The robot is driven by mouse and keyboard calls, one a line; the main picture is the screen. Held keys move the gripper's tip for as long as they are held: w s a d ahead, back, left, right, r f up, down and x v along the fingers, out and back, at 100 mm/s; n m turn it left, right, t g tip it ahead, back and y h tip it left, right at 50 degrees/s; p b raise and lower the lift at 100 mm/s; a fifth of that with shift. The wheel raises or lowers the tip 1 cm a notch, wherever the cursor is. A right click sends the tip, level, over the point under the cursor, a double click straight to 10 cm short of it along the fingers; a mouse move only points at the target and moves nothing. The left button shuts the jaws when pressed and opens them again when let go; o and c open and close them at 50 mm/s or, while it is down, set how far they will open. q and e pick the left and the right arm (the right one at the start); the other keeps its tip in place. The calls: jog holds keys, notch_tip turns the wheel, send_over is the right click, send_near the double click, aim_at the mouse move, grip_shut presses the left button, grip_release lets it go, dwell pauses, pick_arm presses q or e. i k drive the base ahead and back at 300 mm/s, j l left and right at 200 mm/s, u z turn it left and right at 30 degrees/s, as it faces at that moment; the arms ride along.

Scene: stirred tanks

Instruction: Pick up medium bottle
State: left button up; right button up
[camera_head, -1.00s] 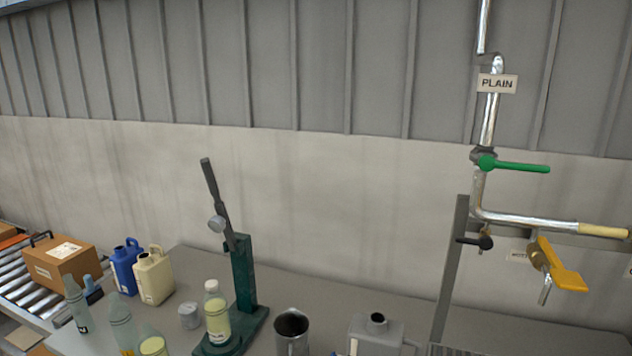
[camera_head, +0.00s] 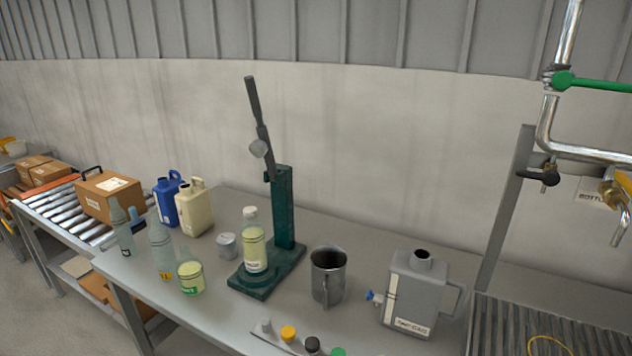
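Several clear bottles stand on the grey table. A bottle with a dark label (camera_head: 121,229) is at the left edge, and a taller bottle with a yellow label (camera_head: 161,244) is beside it. A white-capped bottle of yellow liquid (camera_head: 254,241) stands upright on the base of the green lever press (camera_head: 285,210). I cannot tell for certain which is the medium bottle. Neither of my grippers is in view.
Blue (camera_head: 167,200) and cream (camera_head: 195,210) jugs stand behind the bottles. A metal mug (camera_head: 328,275), a grey can (camera_head: 415,294) and a strip of coloured caps (camera_head: 288,334) are to the right. A roller conveyor (camera_head: 62,211) with a box is at left.

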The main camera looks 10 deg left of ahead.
aim_at(251, 230)
jog(key=i+j+z, duration=0.2)
jog(key=j+z, duration=0.15)
jog(key=j, duration=0.2)
jog(key=i+j+z, duration=0.1)
jog(key=j+z, duration=0.3)
jog(key=j, duration=0.15)
jog(key=j+z, duration=0.35)
jog(key=j, duration=0.2)
